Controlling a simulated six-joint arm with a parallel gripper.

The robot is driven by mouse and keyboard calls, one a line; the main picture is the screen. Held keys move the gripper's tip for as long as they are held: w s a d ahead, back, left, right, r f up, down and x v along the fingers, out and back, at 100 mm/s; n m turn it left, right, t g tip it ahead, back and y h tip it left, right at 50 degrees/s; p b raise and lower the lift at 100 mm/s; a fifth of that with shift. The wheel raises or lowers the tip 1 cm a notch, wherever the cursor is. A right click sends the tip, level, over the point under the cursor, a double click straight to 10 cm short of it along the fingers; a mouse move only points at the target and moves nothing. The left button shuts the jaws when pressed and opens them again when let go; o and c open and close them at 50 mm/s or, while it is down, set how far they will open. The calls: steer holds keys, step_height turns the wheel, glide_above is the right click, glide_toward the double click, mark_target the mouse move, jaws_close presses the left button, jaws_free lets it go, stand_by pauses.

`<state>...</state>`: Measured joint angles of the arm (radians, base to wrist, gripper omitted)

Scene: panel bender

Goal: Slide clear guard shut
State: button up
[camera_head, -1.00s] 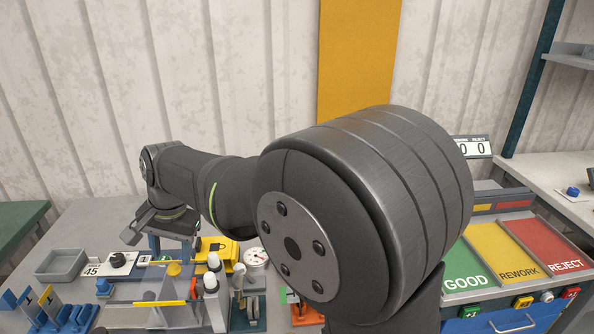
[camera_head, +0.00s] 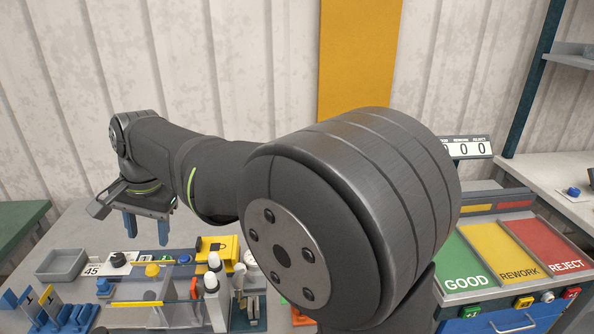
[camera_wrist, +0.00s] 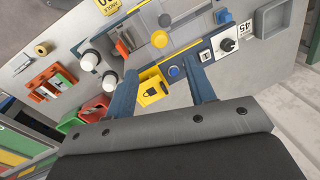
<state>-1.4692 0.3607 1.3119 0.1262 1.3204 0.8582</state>
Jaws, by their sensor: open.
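The clear guard (camera_head: 133,288) is a see-through panel over the bench fixture in the head view, at lower left. A yellow strip (camera_head: 138,304) lies along its front, and an orange upright piece (camera_head: 194,288) stands at its right end. My gripper (camera_head: 147,240) hangs above and behind the fixture, its two blue fingers apart and empty. In the wrist view my gripper (camera_wrist: 160,68) points toward the fixture, with a yellow padlock-marked block (camera_wrist: 153,88) between and below the fingers. The guard's clear sheet is hard to make out there.
White-capped posts (camera_head: 214,268) stand just right of the guard. A grey tray (camera_head: 62,264), a black knob (camera_head: 118,260) and blue racks (camera_head: 55,312) are at left. GOOD, REWORK and REJECT bins (camera_head: 465,262) are at right. My arm hides the bench middle.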

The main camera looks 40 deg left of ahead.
step_height(320, 180, up, 7)
steer(key=d, duration=0.1)
steer(key=w+d+t, duration=0.2)
steer(key=w+d, duration=0.2)
steer(key=w, duration=0.5)
steer(key=w+d+t, duration=0.1)
steer(key=w+d, duration=0.4)
steer(key=w, duration=0.4)
steer(key=w+d+m+t, duration=0.1)
steer(key=w+d+t, duration=0.1)
steer(key=w+d, duration=0.3)
steer(key=w, duration=0.4)
steer(key=shift+w+f+t+y, duration=0.2)
steer(key=shift+f+t+y, duration=0.1)
steer(key=shift+y, duration=0.1)
steer(key=s+a+g, duration=0.2)
steer(key=s+a, duration=0.3)
steer(key=s, duration=0.4)
steer(key=s+a+g, duration=0.2)
steer(key=s+a, duration=0.4)
steer(key=s, duration=0.3)
steer(key=shift+a, duration=0.25)
steer(key=shift+w, duration=0.1)
